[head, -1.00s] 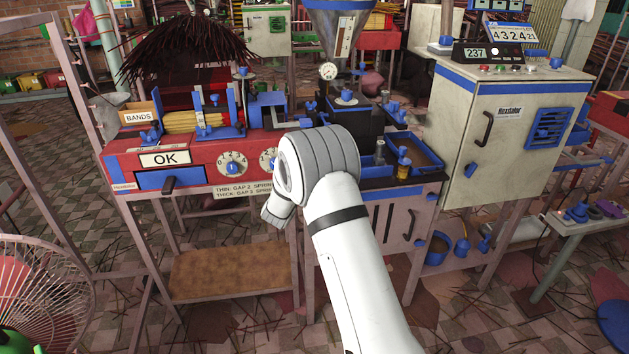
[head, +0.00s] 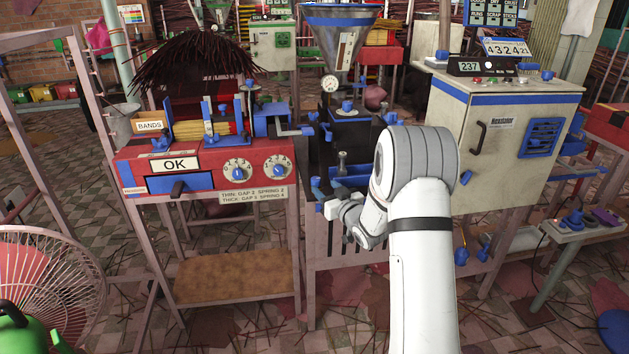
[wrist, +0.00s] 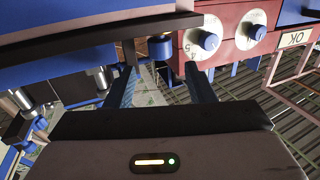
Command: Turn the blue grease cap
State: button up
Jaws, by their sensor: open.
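A small blue cylindrical cap (wrist: 160,48) shows in the wrist view, beyond my fingertips and roughly between them, below a dark ledge. It looks like the blue piece (head: 316,183) at the left front of the black extruder in the head view. No label confirms it as the grease cap; another blue knob (head: 347,106) sits on top of the extruder. My gripper (wrist: 160,80) is open, with nothing between its two fingers. In the head view my gripper (head: 335,210) is low in front of the extruder, partly hidden by my arm.
The red machine (head: 205,165) with two blue-knobbed dials and an OK sign stands left of the extruder. The dials (wrist: 228,35) show upside down in the wrist view. A grey cabinet (head: 500,140) stands at right. A fan (head: 45,280) is at the lower left.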

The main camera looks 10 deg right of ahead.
aim_at(318, 181)
jog(key=x, duration=0.7)
jog(key=shift+c, duration=0.4)
jog(key=shift+b, duration=0.4)
jog(key=c, duration=0.9)
